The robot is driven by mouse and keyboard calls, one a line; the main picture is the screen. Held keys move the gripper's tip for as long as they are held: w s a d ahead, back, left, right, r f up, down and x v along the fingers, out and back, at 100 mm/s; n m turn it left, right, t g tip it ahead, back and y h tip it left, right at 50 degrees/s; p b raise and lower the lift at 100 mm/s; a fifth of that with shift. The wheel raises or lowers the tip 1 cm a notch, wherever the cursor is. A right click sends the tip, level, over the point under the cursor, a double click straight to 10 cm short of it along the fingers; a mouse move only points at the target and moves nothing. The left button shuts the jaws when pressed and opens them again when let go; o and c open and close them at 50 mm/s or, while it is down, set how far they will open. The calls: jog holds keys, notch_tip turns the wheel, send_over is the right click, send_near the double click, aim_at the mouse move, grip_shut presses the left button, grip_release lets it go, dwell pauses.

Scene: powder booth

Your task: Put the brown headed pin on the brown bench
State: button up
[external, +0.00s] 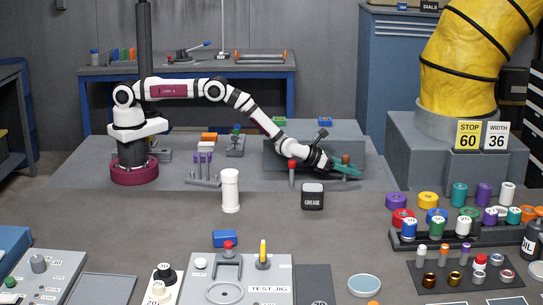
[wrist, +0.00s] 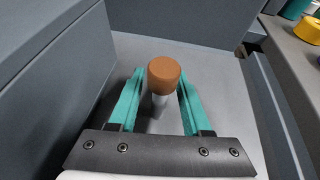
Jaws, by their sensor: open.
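The brown headed pin (wrist: 164,76) stands upright on a grey floor between grey walls in the wrist view, with a pale shaft under its brown head. Its head also shows in the external view (external: 346,159). My gripper (wrist: 160,88) is open, with one teal finger on each side of the pin; I cannot tell whether they touch it. In the external view my gripper (external: 346,171) is low beside a grey block. The wide grey-brown bench top (external: 335,230) is in front; no other surface looks clearly brown.
The grey block (external: 275,160) stands left of my gripper, and a red-topped pin (external: 292,172) is in front of it. A black grease pot (external: 312,196) and a white cylinder (external: 230,190) stand nearer. A yellow hose (external: 465,60) rises at right. The bench around (external: 355,235) is clear.

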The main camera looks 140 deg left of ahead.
aim_at(345, 156)
jog(key=v, duration=0.2)
jog(key=shift+s+d+r, duration=0.1)
jog(key=shift+r, duration=0.2)
notch_tip(345, 156, up, 7)
jog(key=shift+f, duration=0.25)
jog(key=d+r+n+y, duration=0.1)
jog(key=d+r+n, duration=0.4)
jog(key=r, duration=0.6)
jog(key=s+d+r+n+g, duration=0.5)
jog(key=s+d+r+n, duration=0.35)
jog(key=s+d, duration=0.3)
jog(key=s+d+f+n+g+h, duration=0.1)
jog(key=s+d+f+n+h, duration=0.1)
jog(key=s+d, duration=0.7)
jog(key=s+d+f+n+g+h, duration=0.1)
jog(key=s+d+h, duration=0.3)
jog(key=s+d, duration=0.5)
jog(key=s+d+f+n+g+h, duration=0.1)
jog(key=s+d+f+n+h, duration=0.2)
jog(key=s+d, duration=0.6)
jog(key=shift+s+d+f+h, duration=0.15)
jog(key=shift+d+f+h, duration=0.05)
jog(key=shift+f+h, duration=0.25)
